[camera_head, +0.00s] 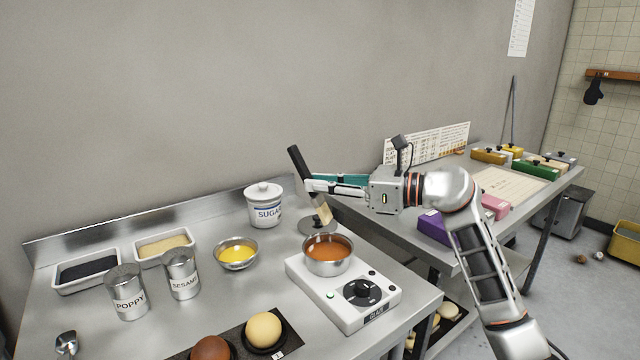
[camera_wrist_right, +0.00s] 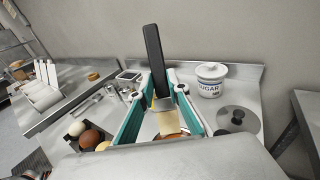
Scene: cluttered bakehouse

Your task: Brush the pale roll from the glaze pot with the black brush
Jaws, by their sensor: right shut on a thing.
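My right gripper (camera_head: 311,184) is shut on the black brush (camera_head: 299,163), held with its handle up and tilted. Its pale bristle end (camera_head: 323,213) hangs near the back rim of the glaze pot (camera_head: 328,266), seemingly above it. The pot holds orange-brown glaze and stands on a white hot plate (camera_head: 310,289). In the right wrist view the brush handle (camera_wrist_right: 154,60) rises between the teal fingers (camera_wrist_right: 163,101). The pale roll (camera_head: 263,330) sits on a dark tray (camera_head: 238,340) at the front, left of the hot plate, beside a brown roll (camera_head: 211,348). My left gripper is not in view.
A grey lid (camera_head: 309,225) lies behind the pot, near the sugar jar (camera_head: 264,208). A second table with colored boxes (camera_head: 434,229) is at right.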

